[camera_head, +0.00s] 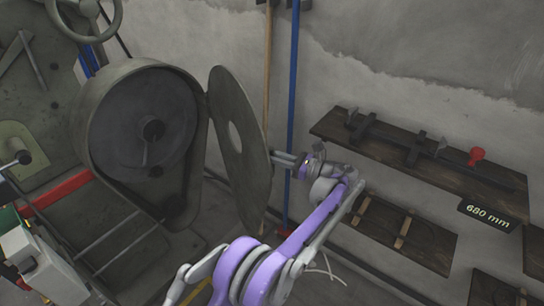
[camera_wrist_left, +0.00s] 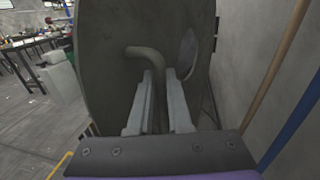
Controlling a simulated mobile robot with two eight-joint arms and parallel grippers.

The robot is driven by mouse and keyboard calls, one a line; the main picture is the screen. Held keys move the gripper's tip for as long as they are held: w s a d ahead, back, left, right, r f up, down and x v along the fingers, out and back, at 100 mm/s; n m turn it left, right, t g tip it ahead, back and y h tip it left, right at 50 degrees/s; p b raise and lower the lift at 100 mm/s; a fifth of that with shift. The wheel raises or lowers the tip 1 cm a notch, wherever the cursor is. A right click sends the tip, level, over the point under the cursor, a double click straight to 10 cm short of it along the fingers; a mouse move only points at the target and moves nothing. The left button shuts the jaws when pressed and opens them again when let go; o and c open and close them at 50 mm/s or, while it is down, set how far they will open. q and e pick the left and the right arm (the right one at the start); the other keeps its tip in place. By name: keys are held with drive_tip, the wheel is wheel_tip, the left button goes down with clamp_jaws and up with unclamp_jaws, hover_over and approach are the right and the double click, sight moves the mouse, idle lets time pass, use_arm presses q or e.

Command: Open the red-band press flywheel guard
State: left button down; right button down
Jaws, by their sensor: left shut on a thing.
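The red-band press (camera_head: 62,190) stands at the left of the head view, with a red band across its frame. Its teardrop flywheel housing (camera_head: 88,130) is uncovered, and the dark flywheel (camera_head: 125,135) shows inside. The flywheel guard (camera_head: 232,135), a flat grey plate with a round hole, stands swung out to the right of the housing. My left gripper (camera_head: 276,158) is at the guard's outer face. In the left wrist view its fingers (camera_wrist_left: 159,78) are shut on the bent guard handle (camera_wrist_left: 146,53). My right gripper is not in view.
Wall shelves (camera_head: 430,160) with tools, a red-topped item (camera_head: 476,156) and a "680 mm" sign (camera_head: 489,213) are at the right. A blue pole (camera_head: 293,90) and a wooden pole (camera_head: 267,75) stand near the wall behind the guard. A handwheel (camera_head: 84,33) is at top left.

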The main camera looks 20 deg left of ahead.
use_arm(q)
drive_tip(key=c, duration=0.8)
unclamp_jaws()
drive_tip(key=shift+c, duration=0.2)
drive_tip(key=s+d, duration=0.1)
drive_tip(key=d, duration=0.9)
drive_tip(key=shift+s+d, duration=0.3)
drive_tip(key=shift+d, duration=0.05)
